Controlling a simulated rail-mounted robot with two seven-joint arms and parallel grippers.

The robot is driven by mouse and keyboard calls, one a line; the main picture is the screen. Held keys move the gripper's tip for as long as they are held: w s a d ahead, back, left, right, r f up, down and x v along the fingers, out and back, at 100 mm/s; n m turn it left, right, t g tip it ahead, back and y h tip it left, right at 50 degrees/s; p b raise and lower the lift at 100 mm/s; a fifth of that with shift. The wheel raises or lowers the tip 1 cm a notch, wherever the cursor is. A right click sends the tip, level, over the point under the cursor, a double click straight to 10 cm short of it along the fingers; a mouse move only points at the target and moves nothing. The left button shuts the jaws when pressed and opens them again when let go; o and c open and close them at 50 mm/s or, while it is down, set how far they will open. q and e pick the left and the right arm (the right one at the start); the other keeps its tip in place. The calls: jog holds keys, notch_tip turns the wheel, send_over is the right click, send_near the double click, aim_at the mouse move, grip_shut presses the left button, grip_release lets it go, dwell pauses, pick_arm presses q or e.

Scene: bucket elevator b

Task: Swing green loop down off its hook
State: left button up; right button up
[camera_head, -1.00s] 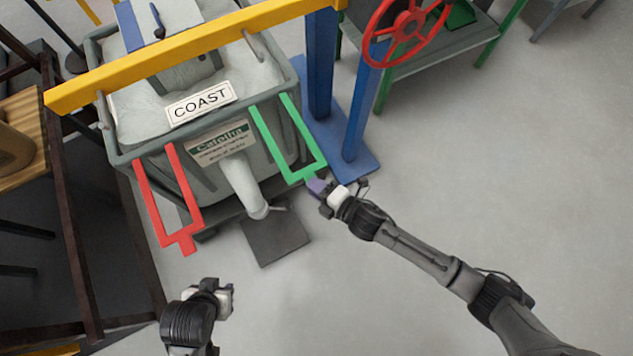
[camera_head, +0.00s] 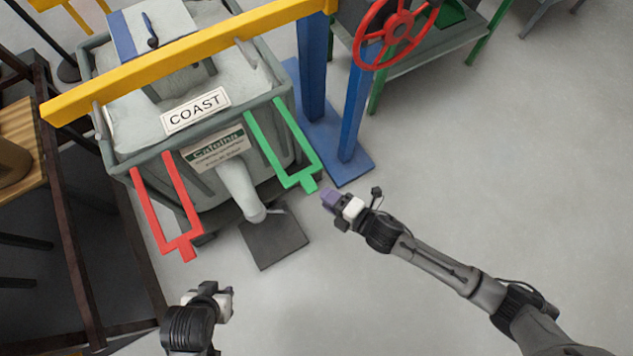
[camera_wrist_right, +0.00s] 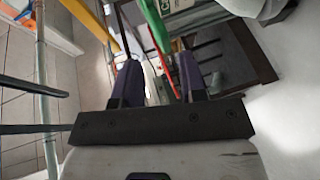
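The green loop (camera_head: 302,147) is a U-shaped frame with a short tab at its lower end. It slants down and right from the rim of the grey bucket (camera_head: 222,112); I cannot make out a hook. My right gripper (camera_head: 327,197), with purple fingers, is just right of and below the tab, apart from it in the head view. In the right wrist view, its fingers (camera_wrist_right: 160,78) are spread, with a green bar (camera_wrist_right: 155,28) beyond them and nothing clearly gripped. My left gripper (camera_head: 230,302) is low in the head view, away from the loop; its finger gap is unclear.
A red loop (camera_head: 148,208) hangs at the bucket's left. A yellow beam (camera_head: 190,57) crosses above. A white spout (camera_head: 240,190) points down over a dark plate (camera_head: 273,240). Blue posts (camera_head: 355,115) and a red wheel (camera_head: 397,28) stand right.

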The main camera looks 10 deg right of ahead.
jog(key=p+v, duration=0.1)
jog(key=v, duration=0.7)
dwell(0.5)
